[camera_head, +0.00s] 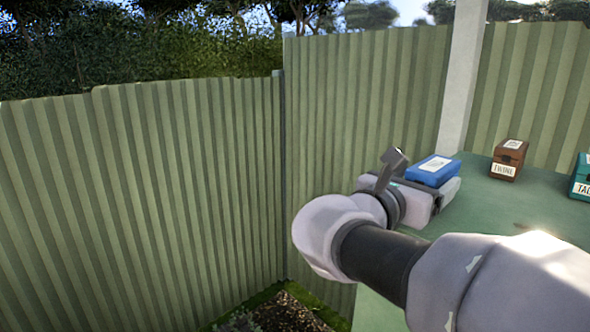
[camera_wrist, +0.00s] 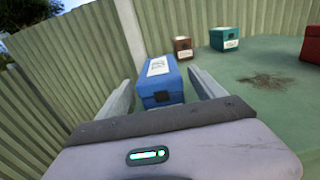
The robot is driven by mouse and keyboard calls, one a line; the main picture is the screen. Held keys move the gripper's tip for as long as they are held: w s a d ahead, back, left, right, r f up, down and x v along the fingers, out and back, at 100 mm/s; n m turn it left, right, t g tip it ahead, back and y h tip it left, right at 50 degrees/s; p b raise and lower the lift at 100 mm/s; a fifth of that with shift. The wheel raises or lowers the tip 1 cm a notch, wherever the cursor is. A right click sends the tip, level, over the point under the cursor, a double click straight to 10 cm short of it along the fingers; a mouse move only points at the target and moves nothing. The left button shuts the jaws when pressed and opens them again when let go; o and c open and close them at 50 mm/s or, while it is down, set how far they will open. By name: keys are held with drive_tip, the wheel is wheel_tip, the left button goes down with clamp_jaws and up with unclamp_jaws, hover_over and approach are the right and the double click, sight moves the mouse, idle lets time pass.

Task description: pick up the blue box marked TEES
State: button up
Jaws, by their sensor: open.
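A blue box (camera_head: 433,171) with a white label on its lid sits on the green table near its left end. It also shows in the wrist view (camera_wrist: 160,84), between my two open fingers, with its label on top and a dark clasp on the near face. No lettering on it is readable. My gripper (camera_wrist: 164,88) is open, with one finger on each side of the box. The left finger looks close to the box, and a gap shows on the right. I cannot tell whether either finger touches it. My arm hides part of the table in the head view.
A brown box (camera_head: 508,160) marked TWINE stands to the right on the green table (camera_head: 480,210). A teal box (camera_head: 581,178) stands further right. A red box (camera_wrist: 312,44) shows at the wrist view's right edge. A pale post (camera_head: 463,75) and corrugated fence stand behind.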

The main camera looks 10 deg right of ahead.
drive_tip(key=p+x, duration=0.1)
drive_tip(key=x, duration=0.4)
drive_tip(key=shift+w+d+f, duration=0.1)
drive_tip(key=shift+d+f, duration=0.05)
drive_tip(key=shift+f, duration=0.05)
drive_tip(key=shift+r, duration=0.1)
drive_tip(key=shift+c, duration=0.5)
drive_tip(key=shift+s+a, duration=0.25)
drive_tip(key=shift+s, duration=0.05)
drive_tip(key=c, duration=0.3)
drive_tip(key=shift+w+d, duration=0.1)
clamp_jaws()
